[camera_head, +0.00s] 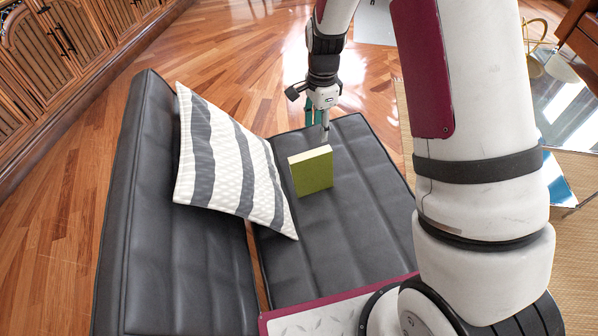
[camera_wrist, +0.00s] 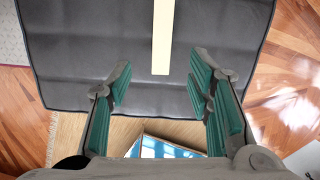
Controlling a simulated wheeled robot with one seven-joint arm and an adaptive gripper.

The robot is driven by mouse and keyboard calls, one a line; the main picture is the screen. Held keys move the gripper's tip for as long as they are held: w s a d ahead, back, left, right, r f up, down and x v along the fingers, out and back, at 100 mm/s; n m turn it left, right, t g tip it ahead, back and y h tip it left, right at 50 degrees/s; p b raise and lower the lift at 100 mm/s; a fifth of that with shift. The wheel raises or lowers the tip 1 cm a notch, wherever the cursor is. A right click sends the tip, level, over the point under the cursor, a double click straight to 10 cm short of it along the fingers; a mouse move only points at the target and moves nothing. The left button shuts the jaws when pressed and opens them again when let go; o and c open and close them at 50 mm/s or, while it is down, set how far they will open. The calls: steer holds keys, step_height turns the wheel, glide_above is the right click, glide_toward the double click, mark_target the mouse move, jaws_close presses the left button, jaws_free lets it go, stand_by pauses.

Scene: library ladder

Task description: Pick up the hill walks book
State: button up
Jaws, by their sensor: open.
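A green book (camera_head: 311,171) stands upright on the dark seat of a couch, its pale page edges facing up. No title can be read on it. In the wrist view the book (camera_wrist: 162,38) shows as a narrow pale strip seen from above. My gripper (camera_head: 323,127) is just behind the book in the head view, above the far part of the seat. In the wrist view my gripper's (camera_wrist: 160,85) green-padded fingers are spread wide and empty. The near end of the book lies just beyond the fingertips, in line with the gap between them.
A striped cushion (camera_head: 232,163) leans on the couch back (camera_head: 150,200) to the left of the book. The dark seat (camera_head: 352,215) is clear around the book. A glass-topped table (camera_head: 572,110) stands at the right, and wooden cabinets (camera_head: 60,50) line the left.

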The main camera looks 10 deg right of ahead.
mark_target(313, 152)
steer(key=f, duration=0.2)
steer(key=shift+w+a+f+m, duration=0.3)
steer(key=shift+w+f, duration=0.1)
step_height(313, 152, down, 8)
steer(key=shift+f+b, duration=0.15)
steer(key=shift+b, duration=1.1)
steer(key=shift+s+f+b, duration=0.15)
steer(key=shift+f+b, duration=0.4)
steer(key=shift+f, duration=0.8)
steer(key=shift+s+f+b, duration=0.1)
steer(key=shift+f+b, duration=0.4)
steer(key=shift+f, duration=0.8)
jaws_close()
